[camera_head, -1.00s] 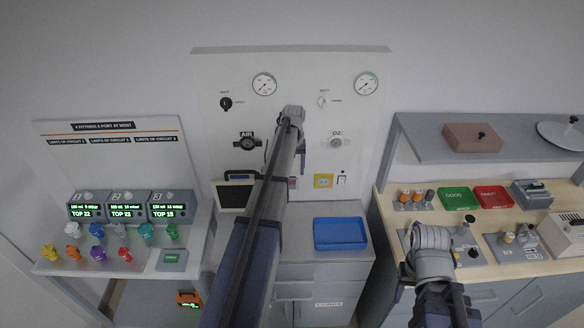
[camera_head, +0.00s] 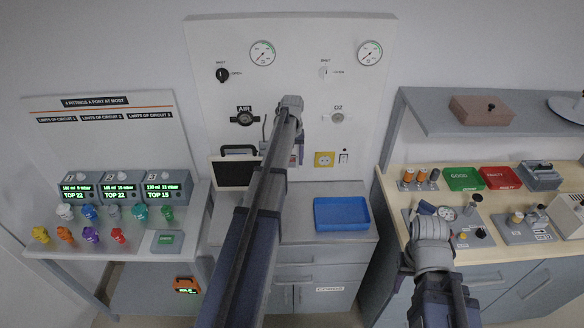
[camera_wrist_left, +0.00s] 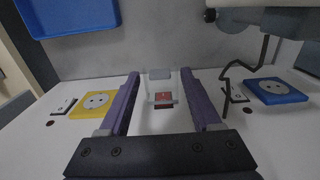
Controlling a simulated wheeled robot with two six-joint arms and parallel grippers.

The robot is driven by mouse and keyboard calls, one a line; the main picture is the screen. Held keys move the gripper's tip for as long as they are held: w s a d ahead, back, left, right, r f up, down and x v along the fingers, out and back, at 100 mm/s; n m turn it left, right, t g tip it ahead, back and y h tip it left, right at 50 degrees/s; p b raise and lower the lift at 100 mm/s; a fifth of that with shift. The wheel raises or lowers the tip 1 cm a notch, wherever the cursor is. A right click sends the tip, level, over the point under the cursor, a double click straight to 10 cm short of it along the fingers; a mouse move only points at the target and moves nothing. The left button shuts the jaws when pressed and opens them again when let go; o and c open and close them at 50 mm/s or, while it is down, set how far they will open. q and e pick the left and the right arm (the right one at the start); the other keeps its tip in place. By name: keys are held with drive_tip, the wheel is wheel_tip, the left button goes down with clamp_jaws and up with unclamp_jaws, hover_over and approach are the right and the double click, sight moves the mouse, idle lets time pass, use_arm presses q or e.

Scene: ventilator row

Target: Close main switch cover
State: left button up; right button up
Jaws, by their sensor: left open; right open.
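My left gripper (camera_head: 298,148) is at the lower part of the wall panel, largely behind my left arm in the head view. In the left wrist view my left gripper (camera_wrist_left: 163,105) is open, with a purple finger on each side. Between the fingers is the main switch (camera_wrist_left: 163,97), a small red part, with a clear, pale cover (camera_wrist_left: 158,75) around it. The cover's exact angle is hard to tell. No contact between fingers and cover shows. In the head view the switch is a small reddish patch (camera_head: 293,159). My right gripper (camera_head: 407,262) is over the right bench, mostly hidden by its wrist.
A yellow socket (camera_head: 324,159) and a rocker switch (camera_head: 343,157) sit right of the left gripper. A dark screen (camera_head: 233,174) stands at its left. A blue tray (camera_head: 341,214) lies on the cabinet below. The right bench is crowded with fittings.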

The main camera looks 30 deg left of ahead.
use_arm(q)
drive_tip(key=shift+f, duration=0.35)
clamp_jaws()
idle(0.3)
